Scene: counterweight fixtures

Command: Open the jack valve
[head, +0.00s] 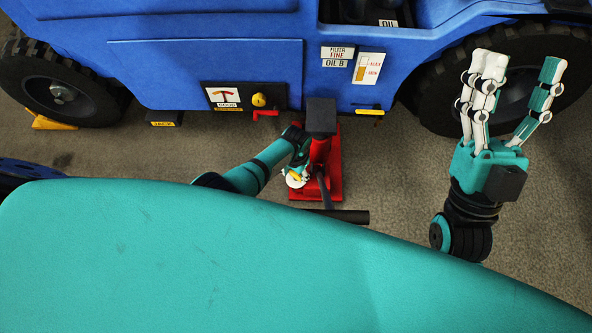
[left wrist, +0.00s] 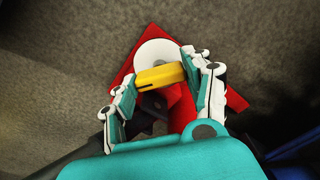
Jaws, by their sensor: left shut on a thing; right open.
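The red jack (head: 335,180) stands on the floor in front of the blue vehicle, with a dark pad (head: 321,115) on top. The jack valve shows in the left wrist view as a yellow handle (left wrist: 160,75) across a white round disc (left wrist: 155,50) on the red jack. In the head view the white disc (head: 295,180) is at the jack's left side, partly hidden. My left gripper (left wrist: 161,78) is shut on the yellow handle, a finger at each end. My right gripper (head: 517,78) is open and empty, raised at the right, away from the jack.
The blue vehicle (head: 190,65) stands behind the jack with a wheel (head: 60,85) at left. A dark bar (head: 345,216) lies low near the jack. Floor right of the jack is clear.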

